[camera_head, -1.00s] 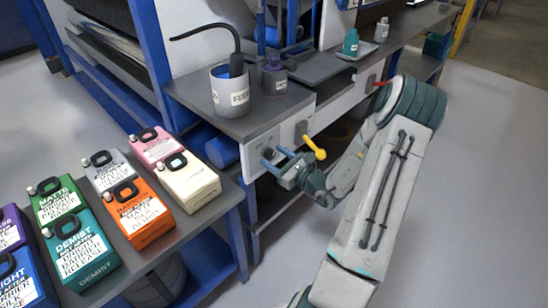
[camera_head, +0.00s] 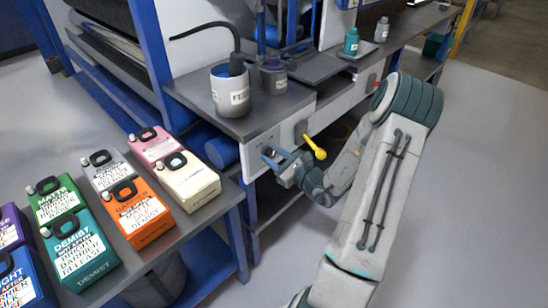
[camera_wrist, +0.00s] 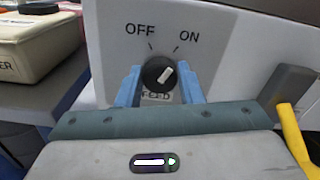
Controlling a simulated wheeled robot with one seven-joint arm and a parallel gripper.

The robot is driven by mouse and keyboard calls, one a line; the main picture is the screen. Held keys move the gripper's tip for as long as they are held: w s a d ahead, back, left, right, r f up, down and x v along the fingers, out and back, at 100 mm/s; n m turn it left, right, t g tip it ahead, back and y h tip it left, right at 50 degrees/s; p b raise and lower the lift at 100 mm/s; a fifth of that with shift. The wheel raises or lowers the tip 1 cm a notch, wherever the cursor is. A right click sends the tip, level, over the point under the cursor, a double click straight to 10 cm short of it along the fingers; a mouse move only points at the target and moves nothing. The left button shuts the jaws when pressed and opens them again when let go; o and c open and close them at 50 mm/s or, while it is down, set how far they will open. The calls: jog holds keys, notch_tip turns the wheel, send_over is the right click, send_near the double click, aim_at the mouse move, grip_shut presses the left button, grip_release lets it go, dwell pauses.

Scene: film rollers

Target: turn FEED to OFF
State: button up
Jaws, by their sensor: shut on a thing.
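The FEED knob (camera_wrist: 158,72) is a round black dial with a white pointer mark on a light panel (camera_wrist: 225,60). The pointer tilts up and to the right, toward the ON label (camera_wrist: 189,37). The OFF label (camera_wrist: 140,29) is at upper left. The FEED label (camera_wrist: 158,96) below the knob is partly covered. My gripper (camera_wrist: 161,82) has its blue fingers on both sides of the knob and is shut on it. In the head view my gripper (camera_head: 275,158) is at the panel and largely hides the knob.
A yellow lever (camera_head: 315,147) on a grey mount sticks out just right of my gripper; it also shows in the wrist view (camera_wrist: 295,135). A cream jug (camera_head: 190,183) and other jugs stand on the low bench at left. A white pot (camera_head: 229,92) stands above.

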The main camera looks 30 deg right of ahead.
jog(key=n+b, duration=0.3)
jog(key=shift+f, duration=0.25)
jog(key=n+b, duration=0.3)
jog(key=b, duration=0.1)
jog(key=shift+f+n, duration=0.1)
jog(key=shift+n, duration=0.3)
jog(key=n+b, duration=0.3)
jog(key=b, duration=0.2)
jog(key=shift+b, duration=0.3)
jog(key=shift+r+n+b, duration=0.2)
jog(key=shift+n+b, duration=0.5)
jog(key=shift+r, duration=0.1)
jog(key=o, duration=1)
jog(key=shift+c, duration=0.2)
